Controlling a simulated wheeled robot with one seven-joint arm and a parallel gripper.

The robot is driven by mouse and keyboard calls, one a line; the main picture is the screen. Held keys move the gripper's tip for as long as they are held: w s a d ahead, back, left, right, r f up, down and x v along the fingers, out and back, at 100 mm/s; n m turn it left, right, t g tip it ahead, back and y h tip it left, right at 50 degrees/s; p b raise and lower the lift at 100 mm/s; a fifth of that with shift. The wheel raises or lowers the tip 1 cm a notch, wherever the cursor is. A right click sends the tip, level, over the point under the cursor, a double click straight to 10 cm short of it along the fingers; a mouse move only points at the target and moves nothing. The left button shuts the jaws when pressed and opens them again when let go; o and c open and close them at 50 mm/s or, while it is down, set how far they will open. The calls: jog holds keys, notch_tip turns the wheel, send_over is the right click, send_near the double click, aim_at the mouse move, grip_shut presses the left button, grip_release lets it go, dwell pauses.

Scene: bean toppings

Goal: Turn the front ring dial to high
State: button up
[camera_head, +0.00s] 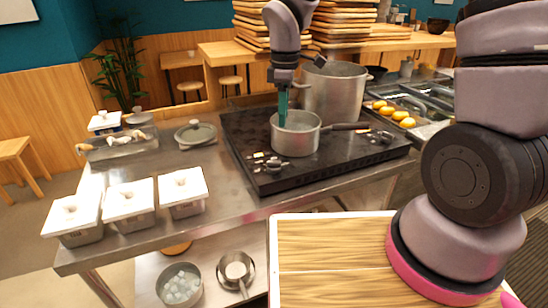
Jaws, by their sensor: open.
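The black stove (318,178) stands on the steel counter. Small silver dials (268,163) sit on its near left part, and more dials (377,138) sit near its right front. I cannot tell which one is the front ring dial or read any setting. My gripper (283,122) points down with teal fingers at the grey saucepan (297,143), their tips by its rim or opening. It is open, seen edge-on, with nothing visible between the fingers. It is apart from both groups of dials.
A tall steel pot (335,98) stands behind the saucepan, whose handle (347,127) points right. White-lidded containers (128,198) and a lidded pan (195,134) are on the left. Yellow items (392,112) lie in trays at right. The counter left of the stove has bare room.

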aim_at(274, 161)
jog(key=shift+n+g, duration=0.3)
jog(key=shift+n, duration=0.6)
jog(key=f, duration=0.4)
jog(key=a+f, duration=0.1)
jog(key=f, duration=0.4)
jog(key=a+f, duration=0.1)
jog(key=f, duration=0.4)
jog(key=shift+s+a, duration=0.25)
jog(key=shift+s, duration=0.05)
grip_shut()
